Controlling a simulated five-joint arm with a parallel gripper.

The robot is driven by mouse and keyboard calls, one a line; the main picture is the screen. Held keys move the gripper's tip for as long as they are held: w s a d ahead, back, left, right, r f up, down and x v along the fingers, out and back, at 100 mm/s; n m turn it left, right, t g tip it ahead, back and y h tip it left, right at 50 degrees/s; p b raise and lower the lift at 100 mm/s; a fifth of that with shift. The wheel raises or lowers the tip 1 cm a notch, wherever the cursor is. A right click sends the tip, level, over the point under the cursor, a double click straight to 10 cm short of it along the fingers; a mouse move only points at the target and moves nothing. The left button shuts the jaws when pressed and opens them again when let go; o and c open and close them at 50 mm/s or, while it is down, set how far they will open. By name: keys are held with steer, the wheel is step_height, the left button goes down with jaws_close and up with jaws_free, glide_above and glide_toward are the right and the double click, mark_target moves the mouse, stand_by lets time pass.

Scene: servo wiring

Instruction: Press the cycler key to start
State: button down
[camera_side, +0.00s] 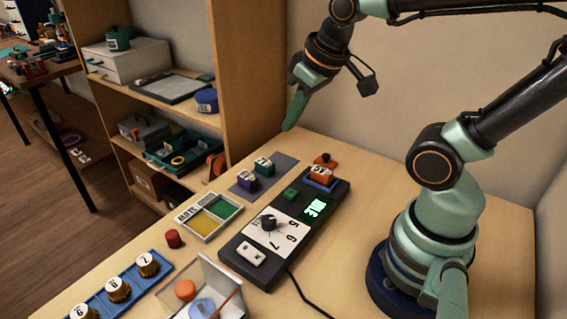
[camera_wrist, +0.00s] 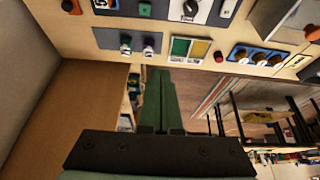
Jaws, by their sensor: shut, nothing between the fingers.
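The cycler (camera_side: 240,266) is a long dark box on the table, with a black knob on a numbered white dial and a lit green display (camera_side: 314,208). A small green key (camera_side: 291,194) sits on its top; it also shows near the top edge of the wrist view (camera_wrist: 145,10). An orange servo (camera_side: 321,176) sits in a blue cradle at the box's far end. A white part (camera_side: 252,252) sits at its near end. My gripper (camera_side: 291,122) is shut and empty, in the air above the far table edge, well above and apart from the cycler.
A grey mat (camera_side: 245,193) holds a purple and a green servo beside the cycler. A parts tray (camera_side: 198,229), a red cap (camera_side: 173,238), a blue rack (camera_side: 95,306) and an open clear box (camera_side: 222,277) stand nearer. A wooden shelf (camera_side: 243,80) rises behind.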

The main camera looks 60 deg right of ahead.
mark_target(291, 193)
steer(key=w+d+f+g, duration=0.2)
steer(key=d+f+g, duration=0.2)
steer(key=f+g, duration=0.1)
steer(key=shift+w+d+f, duration=0.15)
steer(key=shift+w+f, duration=0.25)
steer(key=shift+f, duration=0.05)
step_height(291, 193, down, 14)
stand_by(0.8)
steer(key=shift+f, duration=0.1)
